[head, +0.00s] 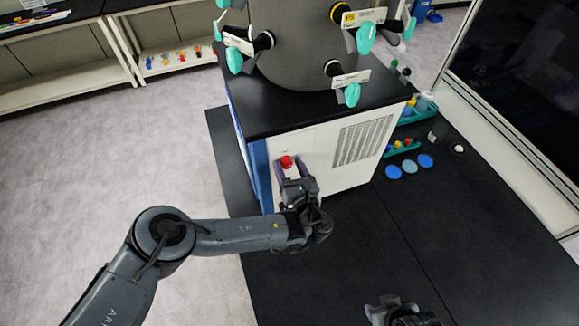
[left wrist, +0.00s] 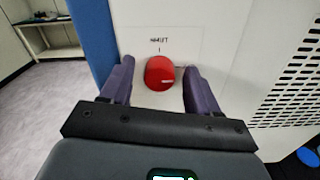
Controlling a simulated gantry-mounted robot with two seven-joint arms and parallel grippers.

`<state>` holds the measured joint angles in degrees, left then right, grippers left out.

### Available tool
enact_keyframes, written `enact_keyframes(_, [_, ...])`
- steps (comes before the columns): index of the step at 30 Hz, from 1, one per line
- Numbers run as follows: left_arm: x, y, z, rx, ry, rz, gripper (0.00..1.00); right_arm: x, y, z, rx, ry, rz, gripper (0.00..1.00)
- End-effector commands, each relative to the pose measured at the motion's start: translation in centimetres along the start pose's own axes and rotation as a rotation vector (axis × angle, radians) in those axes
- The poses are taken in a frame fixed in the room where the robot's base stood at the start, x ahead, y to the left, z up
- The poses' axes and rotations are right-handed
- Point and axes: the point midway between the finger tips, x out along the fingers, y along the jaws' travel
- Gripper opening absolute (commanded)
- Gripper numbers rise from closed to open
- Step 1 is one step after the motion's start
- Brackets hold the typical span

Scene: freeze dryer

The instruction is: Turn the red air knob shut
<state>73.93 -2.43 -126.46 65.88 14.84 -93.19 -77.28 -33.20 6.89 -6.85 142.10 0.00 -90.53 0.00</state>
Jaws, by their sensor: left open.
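The red air knob (head: 286,161) is on the white side panel of the freeze dryer (head: 318,150), near its left blue edge. In the left wrist view the red knob (left wrist: 159,73) sits between the two purple fingers, with a gap on each side and a small printed label above it. My left gripper (head: 291,168) is open around the knob; it also shows in the left wrist view (left wrist: 158,80). I cannot tell how far the fingertips reach past the knob. My right gripper (head: 390,305) shows only partly at the bottom edge, away from the knob.
A vented grille (head: 362,142) is right of the knob. A grey drum with teal-handled valves (head: 352,94) stands on the black top above. Blue discs (head: 409,166) and a green tray (head: 402,148) lie to the right. The black bench (head: 340,250) in front is mostly clear.

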Motion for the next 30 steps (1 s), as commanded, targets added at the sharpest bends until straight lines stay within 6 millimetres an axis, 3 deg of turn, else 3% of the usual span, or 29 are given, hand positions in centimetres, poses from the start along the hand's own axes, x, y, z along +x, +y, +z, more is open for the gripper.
enact_keyframes(2, [0.0, 0.0, 0.0, 0.000, 0.000, 0.000, 0.61, 0.0, -0.1, 0.0, 0.002, 0.000, -0.002, 0.43])
enact_keyframes(13, [0.0, 0.0, 0.0, 0.000, 0.000, 0.001, 0.06, 0.0, -0.1, 0.0, 0.005, 0.000, -0.004, 0.43])
enact_keyframes(23, [0.0, 0.0, -0.1, -0.043, -0.001, 0.001, 0.05, 0.4, -0.1, 0.1, 0.000, -0.001, -0.001, 0.43])
enact_keyframes(30, [0.0, 0.1, -0.2, -0.180, -0.001, 0.002, 0.05, 1.3, 0.1, 0.5, -0.006, -0.002, 0.004, 0.43])
